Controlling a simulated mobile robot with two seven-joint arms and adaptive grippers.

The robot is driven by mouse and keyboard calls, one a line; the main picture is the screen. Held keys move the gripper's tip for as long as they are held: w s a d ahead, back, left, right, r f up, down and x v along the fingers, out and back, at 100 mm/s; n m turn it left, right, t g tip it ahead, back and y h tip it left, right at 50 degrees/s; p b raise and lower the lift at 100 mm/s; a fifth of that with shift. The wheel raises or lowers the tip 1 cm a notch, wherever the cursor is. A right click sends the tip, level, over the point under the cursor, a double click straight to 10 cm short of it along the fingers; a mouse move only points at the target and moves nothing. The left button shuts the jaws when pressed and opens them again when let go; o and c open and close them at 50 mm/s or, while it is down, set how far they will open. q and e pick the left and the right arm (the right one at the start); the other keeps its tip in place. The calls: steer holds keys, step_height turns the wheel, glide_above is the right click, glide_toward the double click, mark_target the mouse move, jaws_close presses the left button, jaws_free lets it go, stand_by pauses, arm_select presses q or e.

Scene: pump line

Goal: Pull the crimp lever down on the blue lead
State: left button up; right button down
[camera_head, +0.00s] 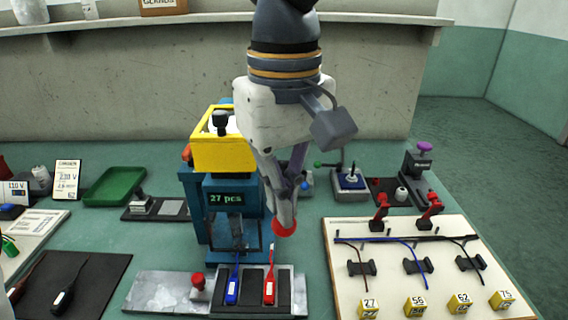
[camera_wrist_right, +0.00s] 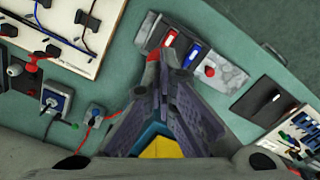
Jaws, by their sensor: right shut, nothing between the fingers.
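The teal crimp press (camera_head: 192,215) has a yellow top and a "27 pcs" display. A red ball knob (camera_head: 284,228), which looks like the lever's end, is at the press's right front; it also shows in the wrist view (camera_wrist_right: 153,56). My right gripper (camera_head: 286,208) points down, fingers shut and empty, at or just above the knob; contact cannot be told. The blue lead (camera_head: 232,290) lies in a black holder in front of the press, beside a red lead (camera_head: 269,286). The lever's arm is largely hidden by my gripper. My left gripper is not clearly visible.
A grey metal plate (camera_head: 158,293) with a red-knobbed piece (camera_head: 197,285) lies left of the leads. A cream wiring board (camera_head: 345,290) stands at right. A green tray (camera_head: 114,187) and a black mat (camera_head: 103,280) are at left.

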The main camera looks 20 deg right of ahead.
steer(key=shift+f, duration=0.1)
steer(key=shift+s+f, duration=0.1)
steer(key=shift+f, duration=0.9)
steer(key=shift+f, duration=0.95)
